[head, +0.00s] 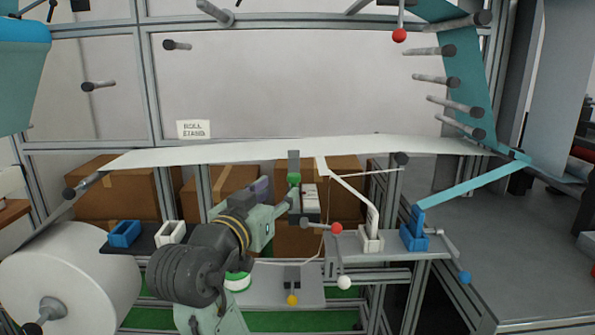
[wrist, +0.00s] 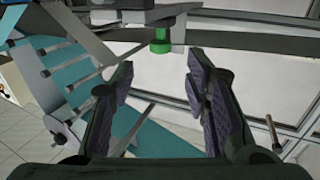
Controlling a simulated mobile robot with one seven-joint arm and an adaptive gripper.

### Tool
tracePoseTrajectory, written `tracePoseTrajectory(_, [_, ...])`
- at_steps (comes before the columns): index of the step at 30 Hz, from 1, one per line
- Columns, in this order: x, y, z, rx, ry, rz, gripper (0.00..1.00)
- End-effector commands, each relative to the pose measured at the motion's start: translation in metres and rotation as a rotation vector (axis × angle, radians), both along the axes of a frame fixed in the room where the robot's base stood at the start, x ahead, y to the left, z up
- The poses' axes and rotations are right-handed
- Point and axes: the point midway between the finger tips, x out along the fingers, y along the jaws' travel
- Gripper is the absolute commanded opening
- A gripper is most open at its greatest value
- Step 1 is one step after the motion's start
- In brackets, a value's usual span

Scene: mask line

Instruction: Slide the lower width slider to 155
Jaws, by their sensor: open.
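A slider with a grey block and bright green knob (head: 294,178) hangs at the middle of the white web (head: 240,152) in the head view. The green knob (wrist: 160,42) also shows in the wrist view, beyond and between my fingertips, apart from them. My gripper (wrist: 158,78) is open and empty, with purple-grey pads spread to either side. A second grey block with a yellow knob (head: 292,299) sits on the lower grey plate. I cannot tell from labels which one is the lower width slider. No scale or 155 mark is readable.
A large white roll (head: 70,277) stands at the left. Blue (head: 124,234) and white (head: 171,233) holders sit on a dark shelf. Levers with red (head: 337,228) and white (head: 344,282) balls are close right of my arm. Cardboard boxes (head: 115,195) stand behind.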

Motion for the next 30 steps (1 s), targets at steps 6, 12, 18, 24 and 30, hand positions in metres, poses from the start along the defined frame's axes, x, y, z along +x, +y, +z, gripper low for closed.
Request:
tracePoseTrajectory(6, [0.038, -0.018, 0.001, 0.0, 0.003, -0.003, 0.43])
tracePoseTrajectory(12, [0.07, -0.03, 0.001, -0.001, 0.001, -0.001, 0.43])
tracePoseTrajectory(18, [0.086, -0.035, 0.0, 0.0, -0.001, 0.001, 0.43])
tracePoseTrajectory(24, [0.088, -0.036, 0.0, 0.0, -0.002, 0.003, 0.43])
tracePoseTrajectory(30, [0.088, -0.036, 0.0, 0.0, -0.002, 0.003, 0.37])
